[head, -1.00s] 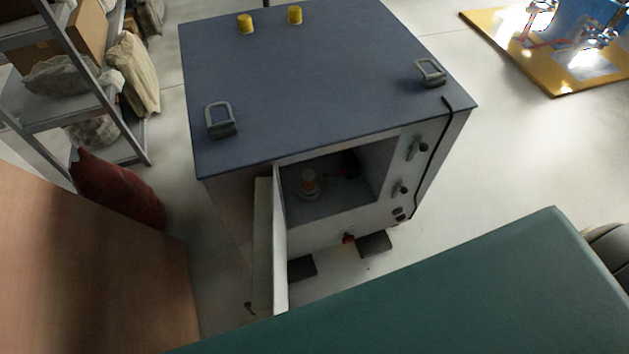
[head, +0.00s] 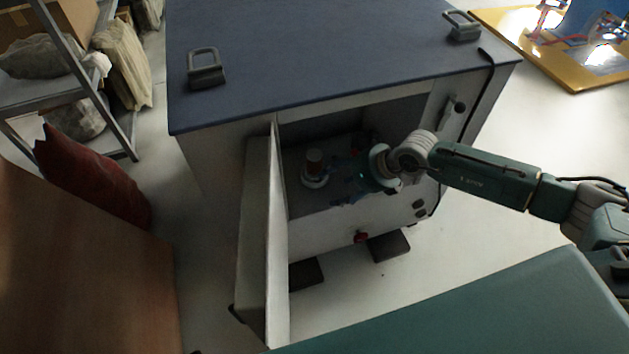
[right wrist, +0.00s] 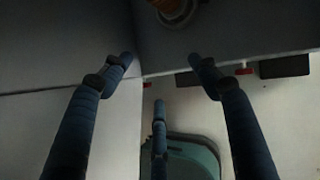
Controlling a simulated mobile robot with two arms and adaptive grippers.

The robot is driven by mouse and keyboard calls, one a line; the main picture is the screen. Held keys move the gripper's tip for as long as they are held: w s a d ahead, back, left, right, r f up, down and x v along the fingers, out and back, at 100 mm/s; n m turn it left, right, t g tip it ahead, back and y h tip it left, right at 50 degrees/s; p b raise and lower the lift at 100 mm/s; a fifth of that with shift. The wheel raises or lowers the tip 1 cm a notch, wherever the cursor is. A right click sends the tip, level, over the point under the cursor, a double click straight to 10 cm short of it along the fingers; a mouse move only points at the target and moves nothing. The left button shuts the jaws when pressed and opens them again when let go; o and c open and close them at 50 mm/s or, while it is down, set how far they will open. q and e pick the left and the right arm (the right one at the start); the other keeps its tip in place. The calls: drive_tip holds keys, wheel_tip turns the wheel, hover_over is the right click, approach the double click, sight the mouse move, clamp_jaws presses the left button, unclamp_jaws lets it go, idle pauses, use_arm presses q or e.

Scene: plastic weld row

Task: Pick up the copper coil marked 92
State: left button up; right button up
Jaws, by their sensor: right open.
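A copper-orange coil (head: 314,160) stands upright with a pale ring at its foot, on the floor of the open cabinet (head: 340,45). No number can be read on it. My right gripper (head: 341,182) reaches into the cabinet opening from the right. Its fingers are spread and empty, pointing left, a little to the right of the coil and apart from it. In the right wrist view the coil (right wrist: 174,8) is cut off by the top edge, beyond the open fingers (right wrist: 160,72). My left gripper is not in view.
The cabinet door (head: 262,240) stands open at the left of the opening. A brown panel (head: 80,270), a red sack (head: 95,185) and a shelf (head: 75,85) are on the left.

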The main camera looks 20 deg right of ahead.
drive_tip(key=d+n+h+b, duration=0.1)
drive_tip(key=d+n+h, duration=0.1)
drive_tip(key=d, duration=0.2)
approach(319, 157)
drive_tip(key=shift+t, duration=0.3)
drive_tip(key=x, duration=0.5)
drive_tip(key=shift+s+a+f, duration=0.1)
drive_tip(key=shift+a+f, duration=0.05)
drive_tip(key=shift+f, duration=0.35)
drive_tip(key=b+x, duration=0.1)
drive_tip(key=x, duration=0.3)
drive_tip(key=shift+w+a+f, duration=0.1)
drive_tip(key=shift+w+f, duration=0.15)
drive_tip(key=shift+w+f+b, duration=0.15)
drive_tip(key=shift+f+b, duration=0.1)
drive_tip(key=shift+b, duration=0.05)
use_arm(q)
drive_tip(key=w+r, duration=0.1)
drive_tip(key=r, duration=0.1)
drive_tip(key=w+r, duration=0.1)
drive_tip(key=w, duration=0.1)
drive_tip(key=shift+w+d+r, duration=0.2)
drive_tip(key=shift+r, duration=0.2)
use_arm(e)
clamp_jaws()
